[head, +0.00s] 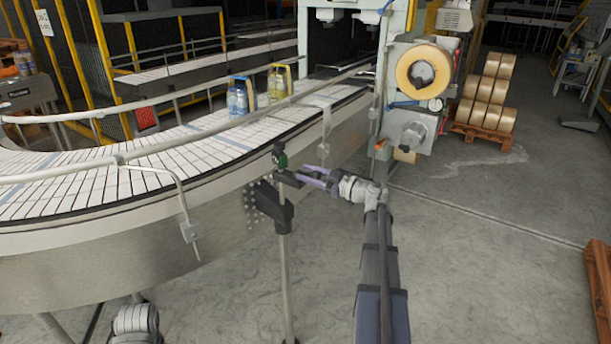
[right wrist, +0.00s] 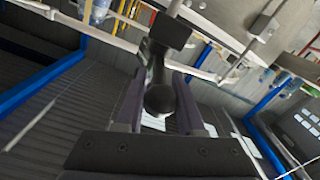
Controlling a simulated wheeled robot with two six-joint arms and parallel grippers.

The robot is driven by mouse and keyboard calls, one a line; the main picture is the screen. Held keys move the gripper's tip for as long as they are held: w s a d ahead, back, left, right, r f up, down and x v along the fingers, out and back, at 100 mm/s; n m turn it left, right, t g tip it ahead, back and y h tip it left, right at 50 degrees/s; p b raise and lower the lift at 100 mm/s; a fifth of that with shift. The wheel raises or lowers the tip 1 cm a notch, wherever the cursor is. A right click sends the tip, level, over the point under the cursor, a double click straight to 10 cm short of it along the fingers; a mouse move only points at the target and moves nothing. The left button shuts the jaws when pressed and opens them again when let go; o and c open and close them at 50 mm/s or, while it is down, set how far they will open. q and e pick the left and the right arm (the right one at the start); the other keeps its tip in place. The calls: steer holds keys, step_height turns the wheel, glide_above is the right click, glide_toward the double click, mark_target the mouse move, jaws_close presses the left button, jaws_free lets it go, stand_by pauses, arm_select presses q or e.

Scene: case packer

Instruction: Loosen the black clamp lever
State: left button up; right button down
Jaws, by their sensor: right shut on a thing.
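The black clamp lever (head: 287,179) sticks out to the right from the top of the black clamp block (head: 272,208) on a grey post beside the curved conveyor. In the right wrist view the lever (right wrist: 159,70) ends in a round black knob between two purple fingers. My right gripper (head: 306,177) reaches in from the right and is shut on the lever; it also shows in the right wrist view (right wrist: 160,108). The lever's base is partly hidden behind the knob and arm in the wrist view. My left gripper is not in view.
The conveyor (head: 90,185) with its metal guard rail curves along the left. Bottle packs (head: 238,102) stand on it farther back. A machine with a tape roll (head: 410,88) stands behind my right arm. A pallet of rolls (head: 482,128) is behind right.

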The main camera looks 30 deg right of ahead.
steer(key=shift+w+d+n+g+y, duration=0.1)
steer(key=shift+d+n+g+y, duration=0.1)
steer(key=shift+n+g+y, duration=0.25)
steer(key=shift+w+d+n+g+y, duration=0.15)
steer(key=shift+d+n+y, duration=0.1)
steer(key=shift+y, duration=0.4)
steer(key=shift+s, duration=0.1)
steer(key=shift+r, duration=0.1)
steer(key=c, duration=0.5)
jaws_free()
steer(key=shift+a, duration=0.1)
steer(key=shift+v, duration=3.9)
